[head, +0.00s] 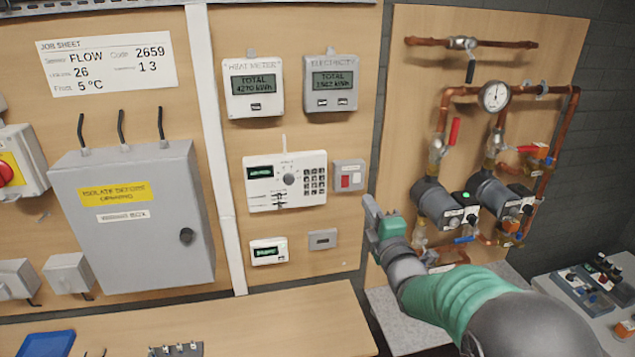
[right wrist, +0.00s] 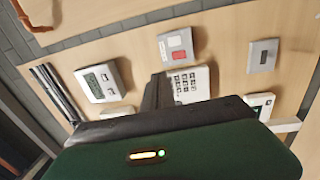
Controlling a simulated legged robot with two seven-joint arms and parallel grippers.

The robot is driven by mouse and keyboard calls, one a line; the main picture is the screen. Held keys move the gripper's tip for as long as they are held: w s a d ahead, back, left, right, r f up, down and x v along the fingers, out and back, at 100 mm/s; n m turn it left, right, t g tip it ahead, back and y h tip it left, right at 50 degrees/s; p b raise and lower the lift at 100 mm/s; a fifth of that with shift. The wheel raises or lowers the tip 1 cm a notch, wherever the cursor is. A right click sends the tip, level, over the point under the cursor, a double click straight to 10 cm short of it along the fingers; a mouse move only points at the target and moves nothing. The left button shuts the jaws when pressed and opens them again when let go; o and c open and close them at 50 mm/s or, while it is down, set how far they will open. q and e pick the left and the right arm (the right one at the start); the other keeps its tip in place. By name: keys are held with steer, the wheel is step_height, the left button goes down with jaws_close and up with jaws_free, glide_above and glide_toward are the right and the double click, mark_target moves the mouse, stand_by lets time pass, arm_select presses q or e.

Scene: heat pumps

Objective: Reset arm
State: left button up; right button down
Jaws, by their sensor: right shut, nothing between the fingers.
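My right gripper (head: 372,208) is in front of the right edge of the left wall panel, below the small switch box (head: 348,175) with a red button. It is shut and empty. In the right wrist view its dark fingers (right wrist: 158,90) point at the wall, overlapping the keypad controller (right wrist: 188,84). The switch box also shows in that view (right wrist: 176,46). The head view shows the whole keypad controller (head: 285,180) to the left of the gripper, clear of it. I cannot tell whether the fingers touch anything. My left gripper is not in view.
Heat meter (head: 253,88) and electricity meter (head: 330,83) hang above the controller. A grey isolator box (head: 135,215) is at left. A wooden bench (head: 280,325) runs below, and a parts tray (head: 590,290) sits at right.

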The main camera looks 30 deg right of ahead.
steer(key=s+a+f+m+g+y+b, duration=0.1)
steer(key=s+a+f+m+g+b, duration=0.25)
steer(key=f, duration=0.65)
steer(key=s+a+f+m+g+y, duration=0.1)
steer(key=s+a+f+m+g, duration=0.35)
steer(key=f, duration=0.65)
steer(key=s+a+f+m+g+y+b, duration=0.1)
steer(key=s+a+f+m+g, duration=0.2)
steer(key=s+a+f, duration=0.3)
steer(key=s+a+f+m+g+y+b, duration=0.1)
steer(key=s+a+f+m+g, duration=0.3)
steer(key=s, duration=0.6)
step_height(320, 180, down, 2)
steer(key=shift+a+f+g, duration=0.25)
steer(key=shift+a+g, duration=0.35)
steer(key=shift+a, duration=0.35)
steer(key=shift+w+d, duration=0.1)
steer(key=shift+d, duration=0.05)
steer(key=shift+a, duration=0.25)
